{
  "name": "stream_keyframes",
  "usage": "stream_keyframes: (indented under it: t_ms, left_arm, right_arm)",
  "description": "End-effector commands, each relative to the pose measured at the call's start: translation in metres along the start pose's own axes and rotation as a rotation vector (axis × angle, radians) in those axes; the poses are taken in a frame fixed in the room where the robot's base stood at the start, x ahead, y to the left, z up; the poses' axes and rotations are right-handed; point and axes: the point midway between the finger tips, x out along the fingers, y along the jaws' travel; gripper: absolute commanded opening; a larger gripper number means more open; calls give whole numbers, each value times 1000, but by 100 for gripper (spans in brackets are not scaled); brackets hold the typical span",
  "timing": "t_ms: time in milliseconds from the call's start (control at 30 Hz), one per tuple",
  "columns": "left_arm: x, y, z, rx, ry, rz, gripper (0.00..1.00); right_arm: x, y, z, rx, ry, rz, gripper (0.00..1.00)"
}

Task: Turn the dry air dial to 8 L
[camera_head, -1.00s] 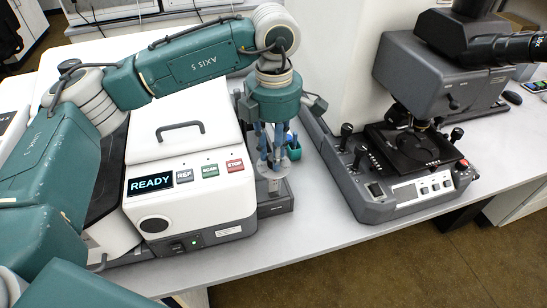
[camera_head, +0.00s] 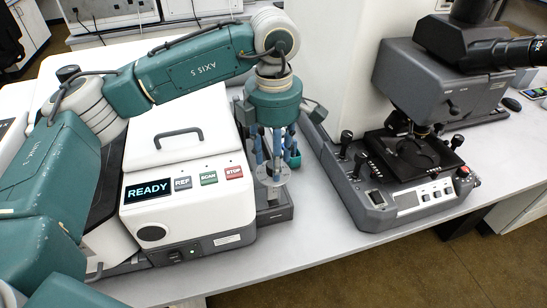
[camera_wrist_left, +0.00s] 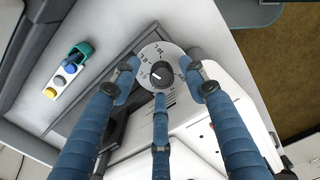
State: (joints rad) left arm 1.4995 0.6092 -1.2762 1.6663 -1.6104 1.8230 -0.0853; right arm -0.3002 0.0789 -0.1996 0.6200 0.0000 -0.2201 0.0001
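The dry air dial (camera_wrist_left: 161,73) is a pale disc with printed marks around its rim and a dark round knob in its middle. A white line on the knob points toward the left in the left wrist view. In the head view the dial's disc (camera_head: 272,178) sits on a dark grey base to the right of the white instrument. My left gripper (camera_head: 271,166) points down over it. Its blue fingers are spread around the knob, with a gap visible between fingers and knob. My right gripper is not in view.
The white instrument (camera_head: 187,150) with a READY display stands directly left of the dial. A teal holder (camera_head: 293,158) is close behind the fingers. A grey microscope (camera_head: 400,200) stands to the right. Bare bench (camera_head: 300,240) lies in front.

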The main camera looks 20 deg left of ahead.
Motion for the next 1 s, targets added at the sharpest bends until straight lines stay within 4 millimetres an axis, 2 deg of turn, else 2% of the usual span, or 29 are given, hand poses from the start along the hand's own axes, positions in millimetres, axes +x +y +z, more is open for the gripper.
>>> stream_keyframes:
  t_ms: [267,367,733,833,1000]
  left_arm:
    - [-4,0,0,0,3,-2,43]
    - [-17,0,0,0,1,0,43]
    - [-93,0,1,1,0,1,43]
    - [-107,0,1,0,1,0,43]
    - [-118,0,1,1,2,-1,43]
  right_arm:
    - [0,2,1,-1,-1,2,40]
    - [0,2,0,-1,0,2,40]
    - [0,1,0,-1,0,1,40]
    - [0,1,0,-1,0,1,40]
    - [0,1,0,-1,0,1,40]
